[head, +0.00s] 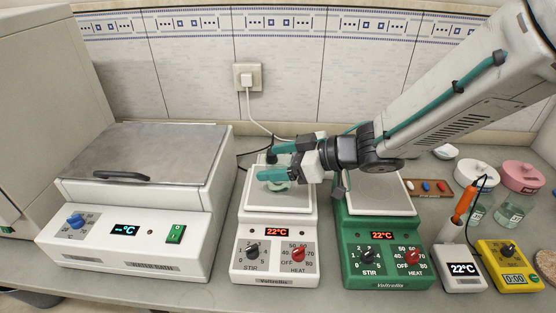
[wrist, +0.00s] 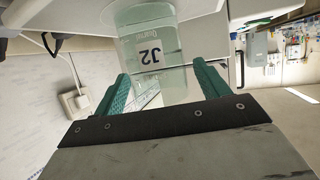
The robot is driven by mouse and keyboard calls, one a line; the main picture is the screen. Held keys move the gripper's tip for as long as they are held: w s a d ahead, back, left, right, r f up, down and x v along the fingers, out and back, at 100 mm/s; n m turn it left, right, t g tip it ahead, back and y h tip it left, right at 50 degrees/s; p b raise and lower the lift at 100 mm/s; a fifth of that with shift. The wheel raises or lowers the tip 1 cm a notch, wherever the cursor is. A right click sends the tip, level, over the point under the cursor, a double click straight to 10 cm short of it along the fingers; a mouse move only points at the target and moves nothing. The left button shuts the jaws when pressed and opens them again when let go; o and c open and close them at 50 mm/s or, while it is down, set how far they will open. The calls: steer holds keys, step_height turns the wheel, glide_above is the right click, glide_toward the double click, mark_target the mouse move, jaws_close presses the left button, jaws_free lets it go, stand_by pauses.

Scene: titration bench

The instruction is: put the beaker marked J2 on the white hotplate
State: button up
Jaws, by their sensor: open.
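The white hotplate (head: 251,203) stands in the middle of the bench, its display reading 22°C. The clear beaker marked J2 (wrist: 151,55) shows in the wrist view, upside down, with its label facing the camera. In the head view the beaker (head: 277,186) is mostly hidden behind a teal finger and appears to stand on the white hotplate's top. My gripper (head: 280,162) is low over this plate, its teal fingers apart on either side of the beaker. The wrist view shows both fingers (wrist: 163,85) spread; whether either touches the glass I cannot tell.
A green hotplate (head: 377,208) stands close on the right, under my arm. A large white lidded bath (head: 145,170) is on the left. A thermometer unit (head: 461,268), a yellow timer (head: 508,265) and lidded jars (head: 516,208) crowd the right. A socket (head: 248,77) with a cord is behind.

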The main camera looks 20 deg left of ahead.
steer(key=shift+r, duration=0.1)
steer(key=shift+d+r, duration=0.15)
steer(key=v, duration=1.1)
steer(key=shift+d, duration=0.35)
steer(key=shift+w+r, duration=0.1)
